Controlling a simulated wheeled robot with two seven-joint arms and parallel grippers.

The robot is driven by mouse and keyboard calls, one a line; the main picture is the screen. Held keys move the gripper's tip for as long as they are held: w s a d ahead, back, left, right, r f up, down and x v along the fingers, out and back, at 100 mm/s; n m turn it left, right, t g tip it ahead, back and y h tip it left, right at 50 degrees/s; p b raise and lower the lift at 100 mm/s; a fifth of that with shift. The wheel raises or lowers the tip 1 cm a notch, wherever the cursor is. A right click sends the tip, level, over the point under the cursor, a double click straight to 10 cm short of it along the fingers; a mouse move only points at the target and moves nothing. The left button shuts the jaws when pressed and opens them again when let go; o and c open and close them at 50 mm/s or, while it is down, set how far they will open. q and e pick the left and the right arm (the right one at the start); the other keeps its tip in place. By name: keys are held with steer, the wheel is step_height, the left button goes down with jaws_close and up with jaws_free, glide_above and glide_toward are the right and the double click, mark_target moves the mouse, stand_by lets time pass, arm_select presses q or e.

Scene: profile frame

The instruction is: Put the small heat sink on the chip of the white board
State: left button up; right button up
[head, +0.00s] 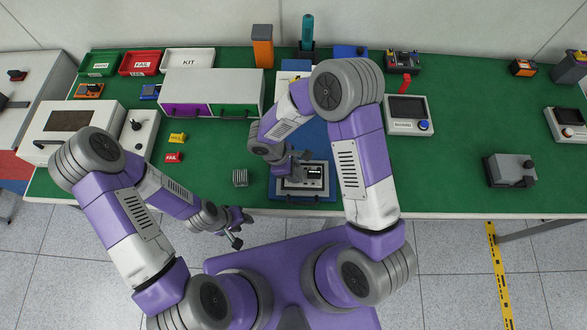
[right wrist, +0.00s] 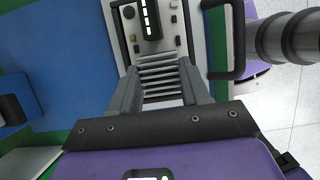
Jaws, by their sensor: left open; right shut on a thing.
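In the right wrist view, my right gripper (right wrist: 160,72) is shut on a small grey finned heat sink (right wrist: 161,82). The fins show between the two fingers. The white board (right wrist: 178,48) is just beyond the fingertips, with a black strip with white marks and small dark parts on it. I cannot tell whether the heat sink touches the board, and the chip is not clearly seen. In the head view the right gripper (head: 299,166) is over the white board (head: 311,190), partly hiding it. My left gripper (head: 238,236) is open and empty, in front of the table edge.
A grey finned block (head: 240,178) stands on the green table left of the blue tray (head: 306,201) under the board. A drawer unit (head: 213,87) is behind. A labelled box (head: 408,127) stands to the right. The green top between the right-hand devices is clear.

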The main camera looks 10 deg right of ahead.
steer(key=shift+f, duration=0.2)
steer(key=o, duration=1.2)
steer(key=shift+r, duration=0.15)
steer(key=shift+r, duration=0.25)
steer(key=p+v, duration=0.1)
steer(key=v, duration=1)
steer(key=shift+a+r, duration=0.25)
steer(key=shift+r, duration=0.05)
